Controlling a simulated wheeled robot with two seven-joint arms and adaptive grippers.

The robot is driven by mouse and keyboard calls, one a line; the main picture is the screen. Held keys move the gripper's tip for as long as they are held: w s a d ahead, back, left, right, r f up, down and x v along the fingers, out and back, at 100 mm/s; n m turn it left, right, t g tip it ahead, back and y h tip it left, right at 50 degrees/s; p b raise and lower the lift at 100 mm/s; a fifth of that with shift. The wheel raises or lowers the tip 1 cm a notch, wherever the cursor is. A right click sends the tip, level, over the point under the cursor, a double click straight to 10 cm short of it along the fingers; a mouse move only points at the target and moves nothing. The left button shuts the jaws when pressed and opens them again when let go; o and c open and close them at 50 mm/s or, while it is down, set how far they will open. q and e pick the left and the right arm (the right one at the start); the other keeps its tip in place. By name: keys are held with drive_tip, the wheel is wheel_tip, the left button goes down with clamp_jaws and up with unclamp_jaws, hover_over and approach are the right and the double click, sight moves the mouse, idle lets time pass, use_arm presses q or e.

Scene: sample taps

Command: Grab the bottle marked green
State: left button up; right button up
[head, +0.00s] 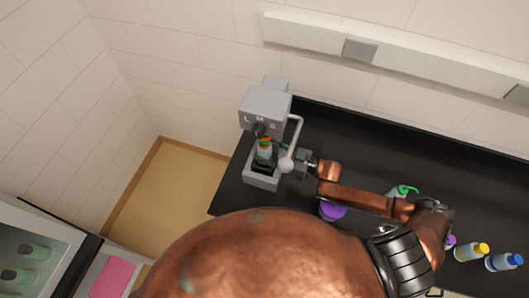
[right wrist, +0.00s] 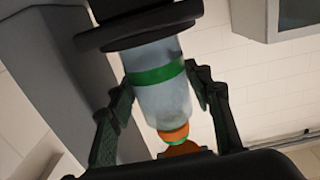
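A translucent bottle with a green band (head: 264,152) stands upright under the grey tap unit (head: 265,108), on its black platform. Orange shows at its top. In the right wrist view the bottle (right wrist: 158,88) appears with its orange end down, its other end against a dark round platform. My right gripper (head: 297,162) is at the bottle's right. In the right wrist view its fingers flank the bottle near the band. Both fingertips are very close to the sides; whether they press on it is unclear. My left gripper is not in view.
The lever's ball knob (head: 286,165) hangs close by my right gripper. A bottle with a green top (head: 403,191), a purple item (head: 332,211), a yellow-capped bottle (head: 472,251) and a blue-capped bottle (head: 504,262) stand on the black counter (head: 375,150). The counter's back is clear.

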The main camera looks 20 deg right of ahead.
drive_tip(key=c, duration=0.9)
drive_tip(key=shift+r, duration=0.1)
drive_tip(key=shift+c, duration=0.7)
drive_tip(key=shift+r, duration=0.1)
